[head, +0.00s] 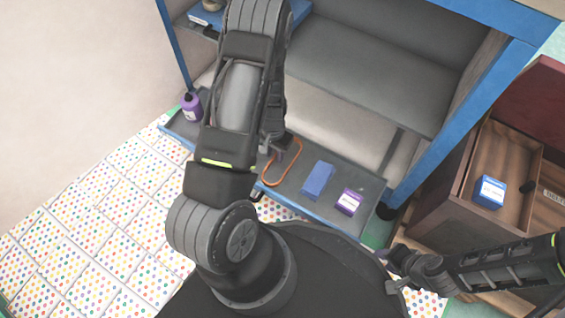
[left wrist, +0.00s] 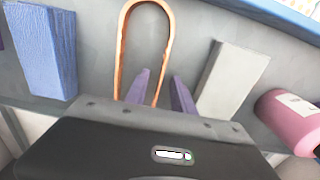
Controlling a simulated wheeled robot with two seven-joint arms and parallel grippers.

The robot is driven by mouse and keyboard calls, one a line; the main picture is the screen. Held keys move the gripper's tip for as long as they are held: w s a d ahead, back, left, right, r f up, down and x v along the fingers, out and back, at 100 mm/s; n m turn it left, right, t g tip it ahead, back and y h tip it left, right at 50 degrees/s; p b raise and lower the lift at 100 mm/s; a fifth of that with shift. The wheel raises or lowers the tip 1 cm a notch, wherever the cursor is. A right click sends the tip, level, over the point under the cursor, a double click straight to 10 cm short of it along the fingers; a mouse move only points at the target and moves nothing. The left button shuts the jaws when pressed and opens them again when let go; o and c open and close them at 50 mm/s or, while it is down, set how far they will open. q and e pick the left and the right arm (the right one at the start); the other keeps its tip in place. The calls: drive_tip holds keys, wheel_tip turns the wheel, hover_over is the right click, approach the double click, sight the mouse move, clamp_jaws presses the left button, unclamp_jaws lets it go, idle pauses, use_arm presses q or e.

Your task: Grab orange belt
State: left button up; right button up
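The orange belt (head: 292,172) is a long thin loop on the grey lower shelf. It also shows in the left wrist view (left wrist: 147,3), with its rounded end at the top. My left gripper (head: 278,155) is low over the shelf at the belt. In the left wrist view its two purple fingers (left wrist: 160,90) are apart, one inside the loop and one outside. The belt's right strand runs between them, and I cannot tell whether they touch it. My right gripper (head: 394,272) is at the lower right, away from the belt; its fingers are too small to read.
A blue box (head: 318,180) and a purple box (head: 348,202) stand right of the belt on the lower shelf (head: 372,188). A purple bottle (head: 191,107) is at its left end. A pale block (left wrist: 232,78) stands close beside my left fingers. A wooden drawer unit (head: 505,155) is at right.

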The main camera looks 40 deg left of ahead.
use_arm(q)
drive_tip(key=shift+c, duration=0.4)
clamp_jaws()
idle(1.4)
